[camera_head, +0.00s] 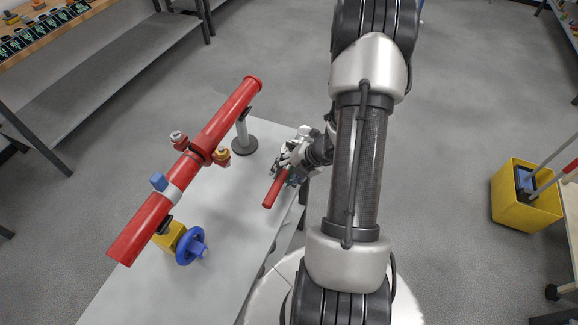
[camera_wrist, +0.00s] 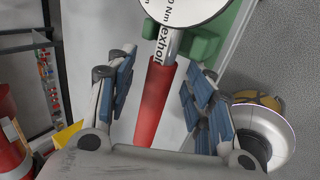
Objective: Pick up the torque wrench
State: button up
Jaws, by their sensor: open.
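The torque wrench has a red handle (camera_head: 275,190) that sticks out from under my gripper (camera_head: 291,164) near the right edge of the grey table. In the wrist view the red handle (camera_wrist: 156,100) runs between the two blue-padded fingers of my gripper (camera_wrist: 160,86), with gaps on both sides. The wrench's silver shaft carries lettering and leads up to a round white face (camera_wrist: 185,8), cut off at the top. A green piece (camera_wrist: 206,46) lies beside the shaft; whether it touches it, I cannot tell. The head view hides the wrench's far end behind my gripper.
A long red pipe (camera_head: 225,120) on stands crosses the table (camera_head: 205,275) left of my gripper, with small fittings and a blue handwheel (camera_head: 189,246) on it. A yellow bucket (camera_head: 520,205) stands on the floor at right. A shelf unit (camera_head: 110,62) is at upper left.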

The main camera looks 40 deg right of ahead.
jog(key=shift+x, duration=0.95)
jog(key=shift+r, duration=0.1)
jog(key=shift+c, duration=0.6)
grip_shut()
jog(key=shift+d, duration=0.1)
